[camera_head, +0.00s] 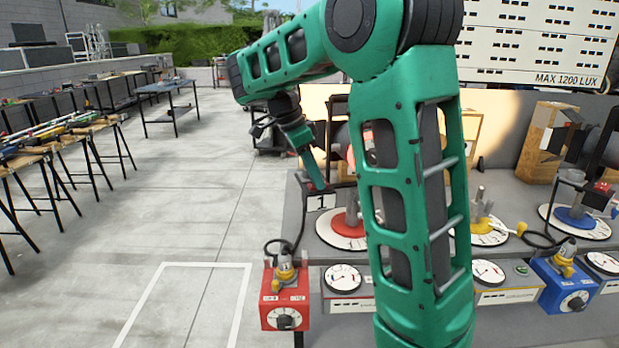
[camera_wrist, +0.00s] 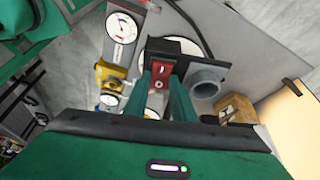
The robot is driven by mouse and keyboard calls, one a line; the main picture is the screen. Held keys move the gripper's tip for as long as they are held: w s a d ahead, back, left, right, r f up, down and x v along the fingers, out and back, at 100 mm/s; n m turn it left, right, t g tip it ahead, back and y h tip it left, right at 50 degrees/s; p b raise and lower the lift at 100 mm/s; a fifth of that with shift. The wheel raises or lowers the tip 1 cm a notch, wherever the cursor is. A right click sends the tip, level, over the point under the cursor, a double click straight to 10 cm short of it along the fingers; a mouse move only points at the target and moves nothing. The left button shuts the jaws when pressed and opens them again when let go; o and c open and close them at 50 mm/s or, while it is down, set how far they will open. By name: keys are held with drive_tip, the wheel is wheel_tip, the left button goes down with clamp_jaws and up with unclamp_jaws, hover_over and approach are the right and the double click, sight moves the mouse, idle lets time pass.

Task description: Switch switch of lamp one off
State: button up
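My gripper (camera_head: 317,186) points down at lamp one's switch area, just above the plate marked 1 (camera_head: 322,202). In the wrist view, its two green fingers (camera_wrist: 161,78) are apart with nothing held between them. A red rocker switch (camera_wrist: 160,74) on a black box (camera_wrist: 178,46) shows between and just beyond the fingertips. It has a white round mark near its lower end. I cannot tell whether a finger touches it. In the head view the fingers largely hide this switch. Lamp one's red base (camera_head: 340,223) stands on a white dial beside the plate; my arm covers much of the lamp.
A red control box (camera_head: 285,308) with a yellow plug hangs at the bench's front left. A yellow base (camera_head: 488,232) and a blue base (camera_head: 575,218) stand to the right, with a blue control box (camera_head: 562,285) below. Worktables line the left; the floor between is clear.

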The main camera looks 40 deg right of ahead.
drive_tip(key=c, duration=0.3)
drive_tip(key=shift+c, duration=0.2)
drive_tip(key=shift+d+r, duration=0.1)
drive_tip(key=shift+d, duration=0.05)
drive_tip(key=shift+d+y, duration=0.1)
drive_tip(key=shift+y, duration=0.2)
drive_tip(key=shift+s+d+t+y, duration=0.1)
drive_tip(key=shift+d+t+y, duration=0.15)
drive_tip(key=shift+y, duration=0.25)
drive_tip(key=shift+d+t+y, duration=0.1)
drive_tip(key=shift+t+y, duration=0.15)
drive_tip(key=shift+y, duration=0.25)
drive_tip(key=o, duration=1.1)
drive_tip(key=shift+c, duration=0.2)
